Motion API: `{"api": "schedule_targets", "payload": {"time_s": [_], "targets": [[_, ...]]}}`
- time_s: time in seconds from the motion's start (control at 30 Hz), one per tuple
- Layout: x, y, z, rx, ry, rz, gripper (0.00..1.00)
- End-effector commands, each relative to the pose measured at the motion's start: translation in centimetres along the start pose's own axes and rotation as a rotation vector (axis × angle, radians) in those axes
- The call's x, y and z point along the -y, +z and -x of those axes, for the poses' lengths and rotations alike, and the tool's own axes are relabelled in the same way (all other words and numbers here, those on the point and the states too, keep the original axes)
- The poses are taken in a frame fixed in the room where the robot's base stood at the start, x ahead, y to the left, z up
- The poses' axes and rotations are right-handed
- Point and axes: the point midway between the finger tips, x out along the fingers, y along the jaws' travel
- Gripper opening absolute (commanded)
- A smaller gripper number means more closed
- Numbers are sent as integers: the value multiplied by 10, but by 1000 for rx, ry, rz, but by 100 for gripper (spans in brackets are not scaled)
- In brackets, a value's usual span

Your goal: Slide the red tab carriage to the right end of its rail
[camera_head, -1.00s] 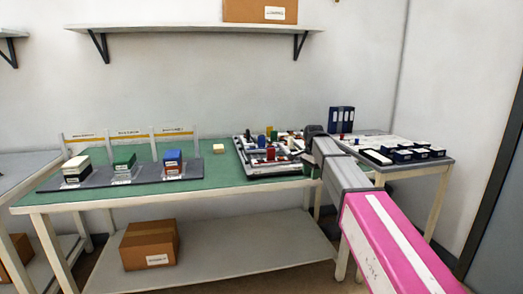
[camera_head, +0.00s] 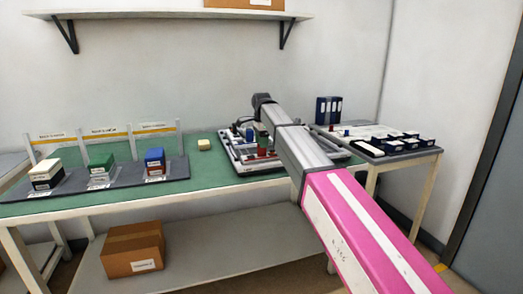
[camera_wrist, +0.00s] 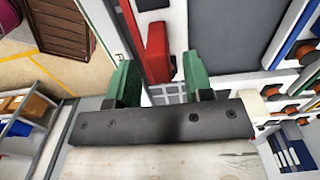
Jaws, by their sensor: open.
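My gripper (camera_wrist: 160,66) shows in the wrist view with two green fingers apart and nothing held between them. A red upright piece (camera_wrist: 157,42), which looks like the red tab, stands just ahead of the gap between the fingers; I cannot tell whether either finger touches it. In the head view a small red piece (camera_head: 262,151) shows on the rail board (camera_head: 243,167) at the right of the green-topped table. My arm covers part of the board there. The gripper fingers and the rail's right end cannot be made out in the head view.
A pale yellow block (camera_head: 204,144) lies left of the board. A side table (camera_head: 366,151) with several dark items stands right. A shelf hangs above.

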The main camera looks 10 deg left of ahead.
Motion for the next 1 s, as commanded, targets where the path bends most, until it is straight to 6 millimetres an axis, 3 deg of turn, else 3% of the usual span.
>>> {"api": "schedule_targets", "payload": {"time_s": [0.23,0.63,0.67,0.8,1.0], "targets": [[0,0,-31,0,1,0,47],[0,0,-38,0,-1,0,47],[0,0,-38,0,-1,0,44],[0,0,-38,0,-1,1,0],[0,-2,-38,0,0,0,0]]}}
